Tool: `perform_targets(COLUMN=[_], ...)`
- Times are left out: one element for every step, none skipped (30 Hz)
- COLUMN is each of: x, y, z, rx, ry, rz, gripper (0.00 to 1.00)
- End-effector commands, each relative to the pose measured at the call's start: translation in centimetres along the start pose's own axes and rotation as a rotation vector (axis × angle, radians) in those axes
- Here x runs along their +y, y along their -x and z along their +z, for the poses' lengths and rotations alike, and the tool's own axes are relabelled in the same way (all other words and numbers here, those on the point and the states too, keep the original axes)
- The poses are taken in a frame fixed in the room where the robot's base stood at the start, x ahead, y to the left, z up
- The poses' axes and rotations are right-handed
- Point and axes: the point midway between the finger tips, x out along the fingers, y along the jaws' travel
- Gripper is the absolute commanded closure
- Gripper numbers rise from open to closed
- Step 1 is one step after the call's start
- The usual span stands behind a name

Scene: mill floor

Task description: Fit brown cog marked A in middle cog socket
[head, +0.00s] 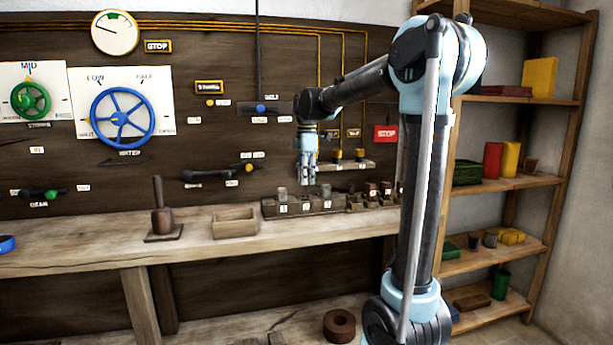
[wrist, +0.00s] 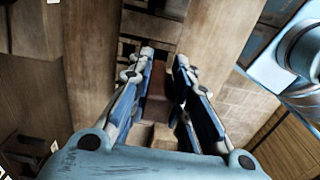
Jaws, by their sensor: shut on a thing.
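My gripper (head: 308,182) is above the back of the bench, pointing down over a wooden block with labelled sockets (head: 270,209). In the wrist view my gripper (wrist: 164,57) is shut on a brown piece (wrist: 157,84) seen between its two fingers. I take this for the brown cog; its mark A does not show, and it is too small to make out in the head view. Small grey pegs stand on the labelled block. I cannot tell which socket is the middle one. Several dark brown pieces (head: 372,190) sit in a rack just to the right.
An open wooden box (head: 235,223) and a brown post on a base (head: 160,222) stand left on the bench (head: 80,258). The wall panel behind has levers, wheels and a red stop sign (head: 385,134). Shelves (head: 515,184) stand at right. The bench front is clear.

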Motion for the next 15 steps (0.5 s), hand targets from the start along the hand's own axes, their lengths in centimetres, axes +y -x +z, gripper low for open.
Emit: perform_targets(x=[0.0, 0.0, 0.0, 0.0, 0.0, 0.0, 0.0, 0.0, 0.0, 0.0, 0.0, 0.0, 0.0, 0.0, 0.0], y=[-0.2, -0.3, -0.5, -0.6, -0.8, -0.9, -1.0, -1.1, -1.3, -1.4, -1.5, -1.7, -1.8, -1.9, -2.1], z=[0.0, 0.0, 0.0, 0.0, 0.0, 0.0, 0.0, 0.0, 0.0, 0.0, 0.0, 0.0, 0.0, 0.0, 0.0], rx=[0.000, 0.000, 0.000, 0.000, 0.000, 0.000, 0.000, 0.000, 0.000, 0.000, 0.000, 0.000, 0.000, 0.000, 0.000], ry=[0.000, 0.000, 0.000, 0.000, 0.000, 0.000, 0.000, 0.000, 0.000, 0.000, 0.000, 0.000, 0.000, 0.000, 0.000], rz=[0.000, 0.000, 0.000, 0.000, 0.000, 0.000, 0.000, 0.000, 0.000, 0.000, 0.000, 0.000, 0.000, 0.000, 0.000], gripper=[0.98, 0.98, 0.98, 0.98, 0.98, 0.98, 0.98, 0.98, 0.98, 0.98, 0.98, 0.98, 0.98, 0.98, 0.98])
